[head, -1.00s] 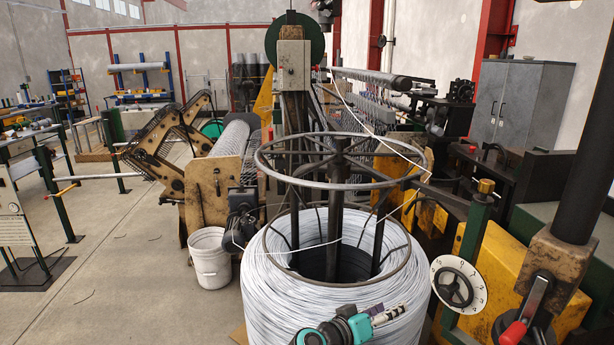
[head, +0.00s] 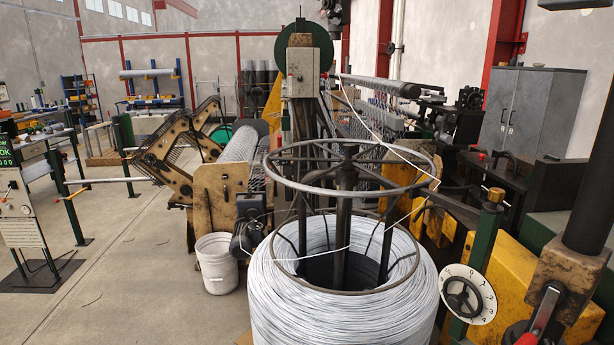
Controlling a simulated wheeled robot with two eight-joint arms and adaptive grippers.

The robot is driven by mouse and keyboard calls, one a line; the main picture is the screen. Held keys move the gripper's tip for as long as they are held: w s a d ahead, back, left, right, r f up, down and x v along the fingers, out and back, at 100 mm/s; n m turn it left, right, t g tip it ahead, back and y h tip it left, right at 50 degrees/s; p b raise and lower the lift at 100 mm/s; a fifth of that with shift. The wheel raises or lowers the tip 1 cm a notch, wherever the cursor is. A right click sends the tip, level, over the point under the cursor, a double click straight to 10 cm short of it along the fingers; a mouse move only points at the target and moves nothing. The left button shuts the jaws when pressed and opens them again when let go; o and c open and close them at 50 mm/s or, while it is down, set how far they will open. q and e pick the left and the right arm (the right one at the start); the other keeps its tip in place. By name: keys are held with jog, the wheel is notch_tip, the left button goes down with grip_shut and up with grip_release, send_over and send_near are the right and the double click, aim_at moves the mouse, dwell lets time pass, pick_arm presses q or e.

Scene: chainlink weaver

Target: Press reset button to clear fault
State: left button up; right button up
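A light control panel (head: 15,212) stands at the left edge, partly cut off. A dark display (head: 7,146) with green text, "OK" and zeros, is above it. A small red part (head: 11,186) and a round dial (head: 26,210) show on the panel. I cannot tell whether the red part is the reset button. A grey box (head: 302,72) with small marks is mounted on the machine's central column; its details are too small to read. Neither of my grippers is in view.
A large wire coil (head: 340,310) under a round metal frame (head: 350,188) fills the front centre. A white bucket (head: 216,265) stands left of it. A numbered handwheel dial (head: 467,294) is at right. Open floor (head: 130,270) lies between panel and coil.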

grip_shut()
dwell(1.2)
